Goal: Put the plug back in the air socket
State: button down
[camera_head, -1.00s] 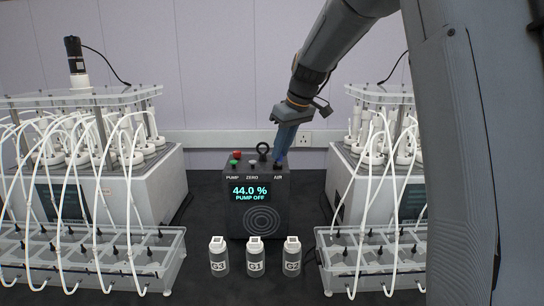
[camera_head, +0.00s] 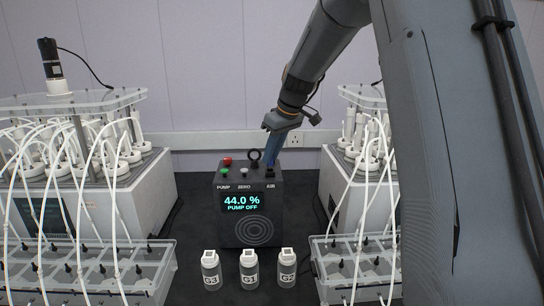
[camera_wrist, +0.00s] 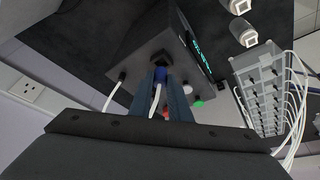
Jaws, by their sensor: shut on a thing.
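The dark analyser box (camera_head: 235,232) stands on the bench, its display reading 44.0 % and PUMP OFF. The AIR label is at the right of its top edge. My gripper (camera_head: 268,168) points down at the top of the box, just behind that label. In the wrist view my gripper (camera_wrist: 161,80) is shut on a small blue plug (camera_wrist: 160,73). The plug's tip meets or overlaps a black square fitting (camera_wrist: 160,57) on the box; I cannot tell whether it is seated. My fingers hide the AIR socket in the head view.
A red button (camera_head: 227,161), a green button (camera_head: 223,172) and a black ring (camera_head: 255,155) are close to my fingers. Bottles G3 (camera_head: 211,272), G1 (camera_head: 249,271) and G2 (camera_head: 287,269) stand in front. Tubed reactor units flank the box.

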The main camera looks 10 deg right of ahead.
jog(key=shift+f, duration=0.85)
jog(key=c, duration=1.7)
grip_release()
jog(key=shift+f, duration=0.15)
jog(key=shift+o, duration=0.2)
